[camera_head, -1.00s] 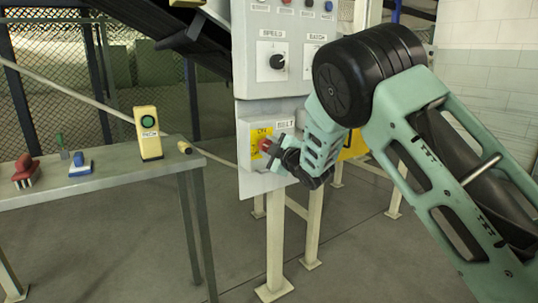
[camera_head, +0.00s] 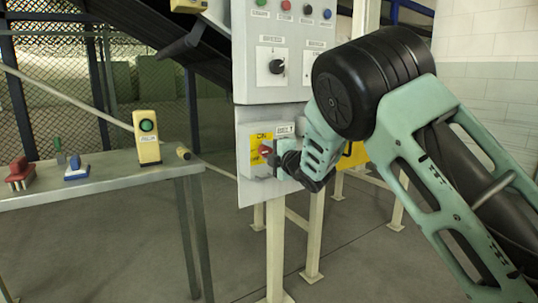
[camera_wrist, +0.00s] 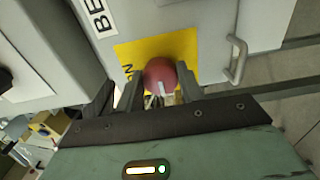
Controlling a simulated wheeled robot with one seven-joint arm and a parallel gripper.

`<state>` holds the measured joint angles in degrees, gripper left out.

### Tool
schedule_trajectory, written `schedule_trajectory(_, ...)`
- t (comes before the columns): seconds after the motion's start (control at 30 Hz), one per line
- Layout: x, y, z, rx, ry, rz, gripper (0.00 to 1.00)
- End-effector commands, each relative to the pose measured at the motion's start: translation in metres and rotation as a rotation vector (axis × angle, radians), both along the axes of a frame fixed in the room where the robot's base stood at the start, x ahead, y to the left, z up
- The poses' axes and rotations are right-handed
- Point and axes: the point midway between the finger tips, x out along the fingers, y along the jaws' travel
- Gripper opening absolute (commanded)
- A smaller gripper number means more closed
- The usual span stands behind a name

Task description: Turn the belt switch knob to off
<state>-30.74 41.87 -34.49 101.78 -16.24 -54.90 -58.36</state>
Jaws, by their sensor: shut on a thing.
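The belt switch knob (camera_wrist: 160,74) is red and sits on a yellow plate (camera_wrist: 186,46) on a grey box. In the wrist view it lies between my two fingers, and my gripper (camera_wrist: 153,88) is shut on it. In the head view the red knob (camera_head: 266,150) shows at the tip of my gripper (camera_head: 275,157), partly hidden by it. The plate reads ON at its upper left in the head view; any OFF mark is hidden. The BELT label (camera_head: 284,130) is above and to the right of the knob.
Above is a grey control panel (camera_head: 243,60) with a black selector knob (camera_head: 277,66) and several buttons. At the left a metal table (camera_head: 110,186) holds a yellow box with a green button (camera_head: 148,138) and brushes. A metal handle (camera_wrist: 237,60) stands beside the plate in the wrist view.

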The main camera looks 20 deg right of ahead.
Motion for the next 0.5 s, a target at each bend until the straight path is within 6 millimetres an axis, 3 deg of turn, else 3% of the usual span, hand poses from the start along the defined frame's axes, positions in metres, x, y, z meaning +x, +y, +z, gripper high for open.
schedule_trajectory(0.33,-0.0005,0.0005,-0.0021,-0.006,0.003,0.001,0.14)
schedule_trajectory(0.37,-0.0005,0.0005,-0.0021,-0.006,0.003,0.001,0.43)
schedule_trajectory(0.4,-0.0005,0.0005,-0.0020,-0.006,0.003,0.001,0.54)
schedule_trajectory(0.43,-0.0004,0.0004,-0.0019,-0.005,0.003,0.001,0.59)
schedule_trajectory(0.5,-0.0003,0.0004,-0.0015,-0.005,0.003,0.001,0.59)
